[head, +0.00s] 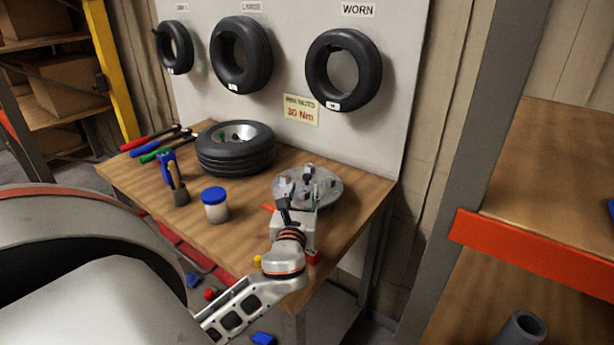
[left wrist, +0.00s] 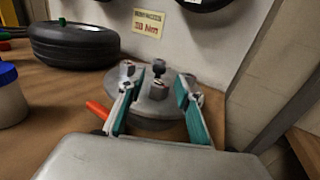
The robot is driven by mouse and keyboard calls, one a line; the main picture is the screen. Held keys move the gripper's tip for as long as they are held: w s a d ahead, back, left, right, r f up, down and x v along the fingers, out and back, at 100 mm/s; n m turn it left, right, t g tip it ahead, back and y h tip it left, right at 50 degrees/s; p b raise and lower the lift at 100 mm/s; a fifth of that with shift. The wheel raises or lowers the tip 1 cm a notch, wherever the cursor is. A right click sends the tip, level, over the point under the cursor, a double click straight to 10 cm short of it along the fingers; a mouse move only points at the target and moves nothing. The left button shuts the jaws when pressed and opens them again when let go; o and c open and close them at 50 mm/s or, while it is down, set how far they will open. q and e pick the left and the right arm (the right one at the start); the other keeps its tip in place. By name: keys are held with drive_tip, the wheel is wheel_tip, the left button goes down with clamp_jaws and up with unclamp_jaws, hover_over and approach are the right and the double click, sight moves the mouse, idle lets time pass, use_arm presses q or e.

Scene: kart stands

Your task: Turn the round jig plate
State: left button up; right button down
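The round jig plate (head: 322,192) is a grey metal disc with several upright posts, near the right end of the wooden table. It also shows in the left wrist view (left wrist: 150,108), straight ahead of the fingers. My left gripper (head: 290,208) is at the plate's near edge in the head view. In the left wrist view my left gripper (left wrist: 152,105) has its two teal-padded fingers spread apart, with the near part of the plate and a post seen between them. I cannot tell whether a finger touches the plate. My right gripper is not in view.
A tyre on a wheel (head: 236,148), a white jar with blue lid (head: 215,205), a blue-handled tool (head: 172,177) and coloured-handled tools (head: 160,145) lie on the wooden table (head: 245,230). An orange-handled item (left wrist: 97,110) lies left of the plate. A board with hanging tyres (head: 343,70) stands behind.

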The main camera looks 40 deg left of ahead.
sight(306, 178)
use_arm(q)
drive_tip(key=x, duration=0.6)
drive_tip(key=shift+w+a, duration=0.25)
clamp_jaws()
